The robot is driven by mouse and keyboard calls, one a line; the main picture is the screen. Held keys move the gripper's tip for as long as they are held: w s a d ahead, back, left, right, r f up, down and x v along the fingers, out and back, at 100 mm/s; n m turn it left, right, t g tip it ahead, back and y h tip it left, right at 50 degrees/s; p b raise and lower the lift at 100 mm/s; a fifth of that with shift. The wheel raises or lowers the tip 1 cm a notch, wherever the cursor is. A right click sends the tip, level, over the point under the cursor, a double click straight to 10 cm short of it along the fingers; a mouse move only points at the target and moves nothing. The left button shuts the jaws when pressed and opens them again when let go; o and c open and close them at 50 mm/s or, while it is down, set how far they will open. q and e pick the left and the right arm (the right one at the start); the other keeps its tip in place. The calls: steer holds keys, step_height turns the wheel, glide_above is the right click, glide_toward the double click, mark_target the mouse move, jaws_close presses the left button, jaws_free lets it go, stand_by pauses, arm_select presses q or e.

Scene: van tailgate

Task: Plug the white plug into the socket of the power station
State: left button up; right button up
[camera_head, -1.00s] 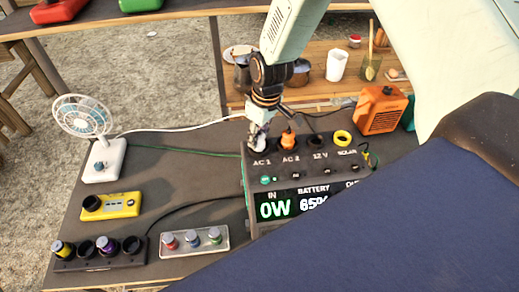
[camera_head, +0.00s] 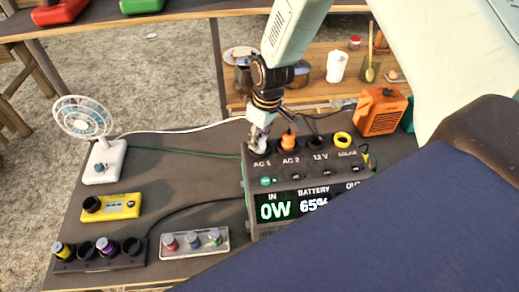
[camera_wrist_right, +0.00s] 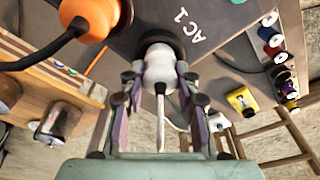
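The power station (camera_head: 249,182) is a dark box on the table, with a top row of sockets labelled AC 1, AC 2, 12 V and SOLAR. The white plug (camera_wrist_right: 160,66) is at the dark ring of the AC 1 socket (camera_wrist_right: 166,40), lined up with it; how deep it sits I cannot tell. My right gripper (camera_wrist_right: 160,85) has its fingers on both sides of the plug and appears shut on it. In the head view my right gripper (camera_head: 260,135) is over AC 1 and mostly hides the plug. My left gripper is not in view.
An orange plug (camera_head: 287,141) stands in AC 2, close beside my right gripper. A yellow ring (camera_head: 342,139) marks SOLAR. An orange box (camera_head: 381,112) stands right.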

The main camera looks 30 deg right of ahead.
steer(key=o, duration=0.5)
steer(key=shift+s+d+r, duration=0.1)
steer(key=shift+s+r, duration=0.05)
steer(key=shift+r, duration=1.15)
steer(key=shift+s+d+r, duration=0.1)
steer(key=shift+s+r, duration=0.1)
steer(key=shift+r, duration=1.15)
steer(key=shift+s+d+r, duration=0.1)
steer(key=shift+s+r, duration=0.05)
steer(key=shift+r, duration=1.15)
steer(key=shift+s+a+r, duration=0.1)
